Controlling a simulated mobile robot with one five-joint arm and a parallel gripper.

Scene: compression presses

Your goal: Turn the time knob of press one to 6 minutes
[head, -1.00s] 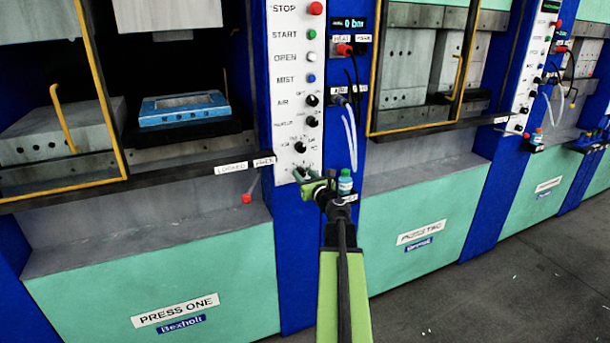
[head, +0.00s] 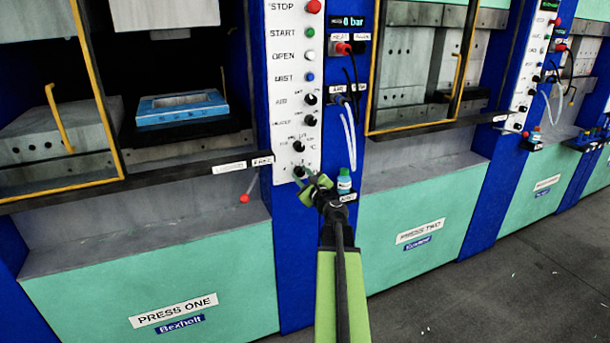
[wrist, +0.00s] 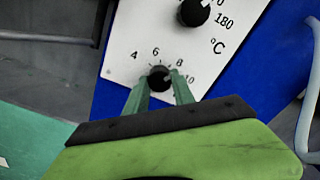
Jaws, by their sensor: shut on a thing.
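The time knob (wrist: 159,78) of press one is a small round black knob on the white control panel, with 4, 6, 8 and 10 printed around it in the wrist view. It also shows at the bottom of the panel in the head view (head: 299,171). My gripper (wrist: 160,84) is shut on this knob, one green finger on each side. In the head view my gripper (head: 304,178) reaches the panel from the lower right. The knob's pointer mark is too small to read for certain.
The temperature knob (wrist: 194,11) sits just above, marked 180 °C. A small teal-capped bottle (head: 344,181) stands close right of my gripper. Hoses (head: 349,135) hang on the blue column.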

